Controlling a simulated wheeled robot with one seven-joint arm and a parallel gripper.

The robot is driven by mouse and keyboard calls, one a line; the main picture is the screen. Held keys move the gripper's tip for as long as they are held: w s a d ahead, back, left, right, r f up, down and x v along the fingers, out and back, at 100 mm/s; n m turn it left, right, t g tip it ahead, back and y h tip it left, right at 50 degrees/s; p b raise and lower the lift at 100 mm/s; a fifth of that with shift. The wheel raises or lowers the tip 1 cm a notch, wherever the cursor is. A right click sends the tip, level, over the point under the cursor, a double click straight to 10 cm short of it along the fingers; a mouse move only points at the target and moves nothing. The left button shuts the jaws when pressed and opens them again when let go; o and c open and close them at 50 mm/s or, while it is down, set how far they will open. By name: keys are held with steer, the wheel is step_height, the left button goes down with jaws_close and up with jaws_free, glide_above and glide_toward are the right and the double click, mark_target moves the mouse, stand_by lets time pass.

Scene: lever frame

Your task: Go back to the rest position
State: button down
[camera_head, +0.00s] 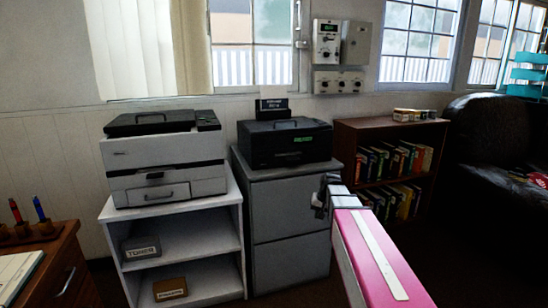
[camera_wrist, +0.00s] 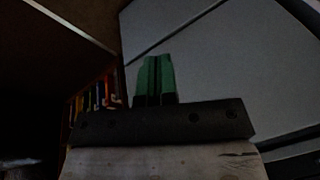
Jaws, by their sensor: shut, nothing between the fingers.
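My gripper (camera_head: 320,200) is at the end of my pink and white arm, in front of the grey cabinet's right edge in the head view. In the wrist view its two green fingers (camera_wrist: 155,80) are together with nothing between them. The grey cabinet (camera_head: 290,225) stands behind my gripper, and in the wrist view it fills the right side (camera_wrist: 220,60). I cannot tell how far my fingertips are from it.
A wooden bookshelf (camera_head: 388,122) stands right of the cabinet, with a dark sofa (camera_head: 480,130) beyond. A black printer (camera_head: 285,143) sits on the cabinet. A white shelf (camera_head: 120,215) holds a larger printer (camera_head: 165,160). Control boxes (camera_head: 327,42) hang on the wall. Floor shows at right.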

steer(key=s+f, duration=0.3)
steer(key=s, duration=0.3)
steer(key=s+f+g+h, duration=0.1)
steer(key=s+f, duration=0.3)
steer(key=s, duration=0.3)
steer(key=s+f+n+g+h, duration=0.1)
steer(key=s+f, duration=0.3)
steer(key=s, duration=0.3)
steer(key=shift+s, duration=0.25)
